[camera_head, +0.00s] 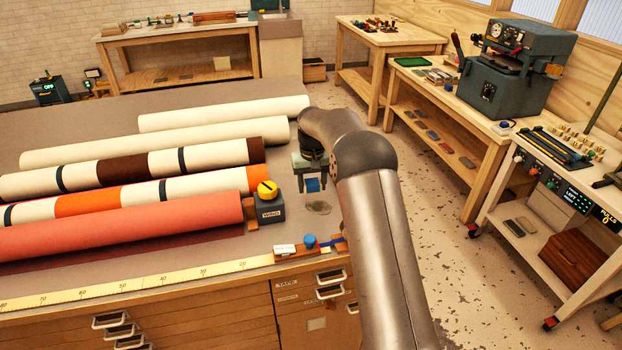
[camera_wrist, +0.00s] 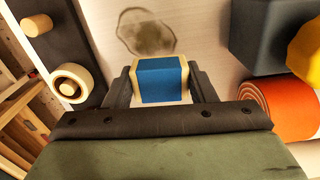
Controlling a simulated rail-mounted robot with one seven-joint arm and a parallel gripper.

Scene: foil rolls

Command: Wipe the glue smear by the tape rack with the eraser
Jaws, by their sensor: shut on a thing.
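The eraser is a blue block with cream sides (camera_wrist: 161,82). My gripper (camera_wrist: 160,88) is shut on it, and the eraser also shows in the head view (camera_head: 313,185) between the fingers of my gripper (camera_head: 312,183). The glue smear (camera_head: 318,208) is a dark, roundish stain on the grey tabletop, just in front of the eraser. In the wrist view the smear (camera_wrist: 146,32) lies above the eraser, with a gap between them. I cannot tell whether the eraser touches the table. The tape rack (camera_wrist: 70,38), a dark bar with pegs and a cream tape roll (camera_wrist: 77,82), is at the wrist view's left.
A dark winder box with a yellow knob (camera_head: 267,203) stands left of the smear. Several long rolls, including a red one (camera_head: 120,225), lie to the left. A yellow ruler (camera_head: 160,280) runs along the front edge. My arm hides the table's right side.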

